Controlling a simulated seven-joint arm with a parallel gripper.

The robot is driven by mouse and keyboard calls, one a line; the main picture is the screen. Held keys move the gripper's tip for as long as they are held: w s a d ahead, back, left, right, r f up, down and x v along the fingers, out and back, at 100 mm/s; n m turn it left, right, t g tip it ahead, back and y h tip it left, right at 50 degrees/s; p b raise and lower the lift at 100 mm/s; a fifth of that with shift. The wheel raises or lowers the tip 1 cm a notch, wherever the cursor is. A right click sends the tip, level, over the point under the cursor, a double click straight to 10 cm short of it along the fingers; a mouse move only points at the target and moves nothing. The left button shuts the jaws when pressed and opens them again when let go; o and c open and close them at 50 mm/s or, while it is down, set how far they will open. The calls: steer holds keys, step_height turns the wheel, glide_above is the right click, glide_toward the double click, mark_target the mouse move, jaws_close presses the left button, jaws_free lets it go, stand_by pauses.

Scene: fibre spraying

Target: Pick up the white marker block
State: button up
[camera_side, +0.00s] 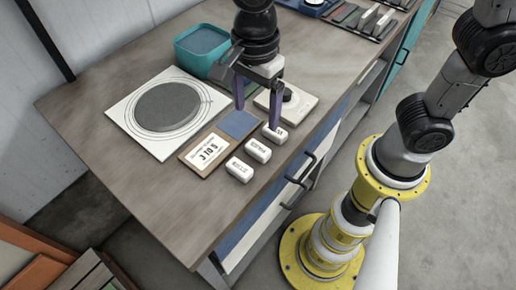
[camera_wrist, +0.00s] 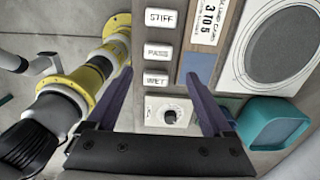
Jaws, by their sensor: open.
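Three white marker blocks stand in a row near the table's front edge. In the wrist view they read STIFF (camera_wrist: 159,17), a middle word I cannot read surely (camera_wrist: 158,51), and WET (camera_wrist: 157,80). In the side view the near block (camera_side: 239,169), the middle block (camera_side: 258,150) and the far block (camera_side: 275,135) show. My gripper (camera_side: 256,116) is open and empty, pointing down at the far end of the row. In the wrist view its fingertips (camera_wrist: 159,75) appear on either side of the WET block. In the side view one finger partly overlaps the far block.
A white dial box (camera_side: 301,106) stands just beyond the far block. A "3 TO 5" card (camera_side: 207,153) and a blue pad (camera_side: 238,124) lie beside the row. A grey disc (camera_side: 167,107) and a teal bin (camera_side: 193,62) are farther left. The near table surface is clear.

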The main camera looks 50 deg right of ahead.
glide_above(258, 148)
steer(key=f, duration=0.6)
steer(key=shift+w, duration=0.2)
steer(key=shift+s+f, duration=0.15)
steer(key=shift+f, duration=2.45)
steer(key=shift+c, duration=0.3)
steer(key=c, duration=1.1)
steer(key=shift+r, duration=0.15)
